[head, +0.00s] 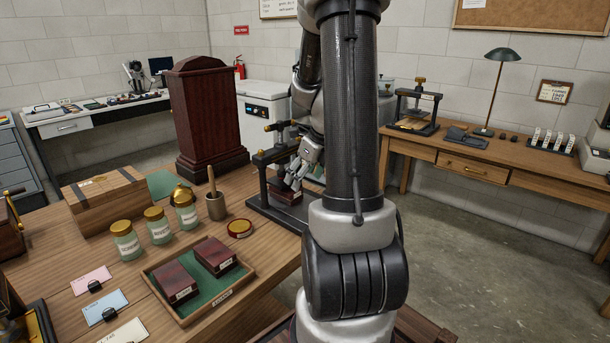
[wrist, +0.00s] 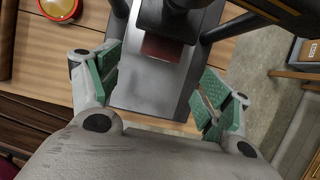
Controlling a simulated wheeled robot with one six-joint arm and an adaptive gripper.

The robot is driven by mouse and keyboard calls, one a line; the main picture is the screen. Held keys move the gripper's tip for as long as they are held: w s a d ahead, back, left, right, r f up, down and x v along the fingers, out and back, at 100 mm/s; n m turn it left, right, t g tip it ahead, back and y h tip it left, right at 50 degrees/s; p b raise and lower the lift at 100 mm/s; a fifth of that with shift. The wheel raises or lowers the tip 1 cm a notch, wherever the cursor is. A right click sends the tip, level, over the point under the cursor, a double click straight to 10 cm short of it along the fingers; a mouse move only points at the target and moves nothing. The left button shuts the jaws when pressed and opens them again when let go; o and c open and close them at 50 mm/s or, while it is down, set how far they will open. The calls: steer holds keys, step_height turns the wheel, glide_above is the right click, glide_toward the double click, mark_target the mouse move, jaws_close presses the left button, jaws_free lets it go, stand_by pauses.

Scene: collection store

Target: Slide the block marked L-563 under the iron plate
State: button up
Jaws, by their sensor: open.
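A dark iron press (head: 262,168) stands at the right end of the wooden table. A dark red block (head: 287,194) lies on its base below my gripper (head: 303,170). In the wrist view, one end of the red block (wrist: 161,48) shows at the edge of the dark iron plate (wrist: 170,17), which hides the rest. No label on this block is readable, so I cannot confirm L-563. My gripper (wrist: 160,82) is open, its green-padded fingers spread on either side of the grey press base (wrist: 150,92). Nothing is between the pads, and the block lies ahead of them.
A green-lined tray (head: 222,300) holds two labelled dark red blocks (head: 176,281). A mortar with pestle (head: 215,207), a round red tin (head: 239,228) and several jars stand left of the press. Open floor (head: 470,240) lies to the right.

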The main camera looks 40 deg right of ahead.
mark_target(286, 192)
steer(key=x, duration=0.7)
steer(key=shift+f, duration=0.15)
steer(key=c, duration=1.2)
